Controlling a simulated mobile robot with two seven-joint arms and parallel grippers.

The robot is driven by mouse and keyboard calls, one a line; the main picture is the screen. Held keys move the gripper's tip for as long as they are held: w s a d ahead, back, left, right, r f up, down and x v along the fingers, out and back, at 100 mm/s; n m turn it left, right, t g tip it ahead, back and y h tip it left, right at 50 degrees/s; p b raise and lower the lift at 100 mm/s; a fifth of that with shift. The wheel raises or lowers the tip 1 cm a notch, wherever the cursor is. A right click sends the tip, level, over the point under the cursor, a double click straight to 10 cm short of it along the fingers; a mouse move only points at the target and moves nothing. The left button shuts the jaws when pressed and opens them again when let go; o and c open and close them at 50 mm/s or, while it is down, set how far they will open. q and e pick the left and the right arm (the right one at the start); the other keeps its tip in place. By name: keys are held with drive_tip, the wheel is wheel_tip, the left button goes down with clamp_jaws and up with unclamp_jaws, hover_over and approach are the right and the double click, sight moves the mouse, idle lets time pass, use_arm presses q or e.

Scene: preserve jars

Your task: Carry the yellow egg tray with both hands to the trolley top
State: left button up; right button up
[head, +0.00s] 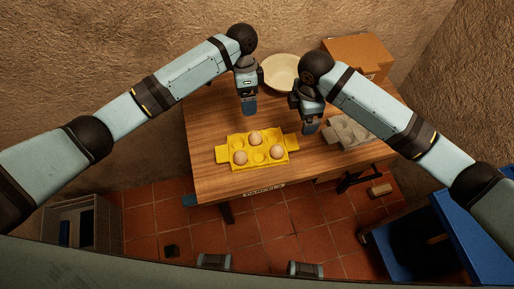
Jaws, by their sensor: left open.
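The yellow egg tray (259,163) lies flat on the wooden table (215,185), near its front edge. It has a tab handle at its left and right ends and holds three brown eggs (277,152). My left gripper (249,107) is open and empty above the table, behind the tray and apart from it. My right gripper (310,127) hangs above and behind the tray's right handle, apart from it; its jaws do not show clearly. I cannot tell for sure which thing is the trolley.
A cream bowl (281,70) and a cardboard box (360,52) stand at the back of the table. A grey egg carton (346,132) lies right of the tray, partly behind my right arm. A blue open container (400,255) stands on the tiled floor at lower right.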

sight(250, 134)
use_arm(q)
drive_tip(key=shift+f, duration=0.1)
use_arm(e)
drive_tip(key=shift+f, duration=0.1)
use_arm(q)
drive_tip(key=x, duration=1.3)
drive_tip(key=shift+s+d+f, duration=0.1)
drive_tip(key=shift+s+f, duration=0.05)
drive_tip(key=shift+f, duration=0.15)
use_arm(e)
wheel_tip(250, 134, down, 14)
drive_tip(key=shift+r, duration=0.15)
use_arm(q)
drive_tip(key=c, duration=1.1)
use_arm(e)
drive_tip(key=c, duration=1)
drive_tip(key=shift+r, duration=0.1)
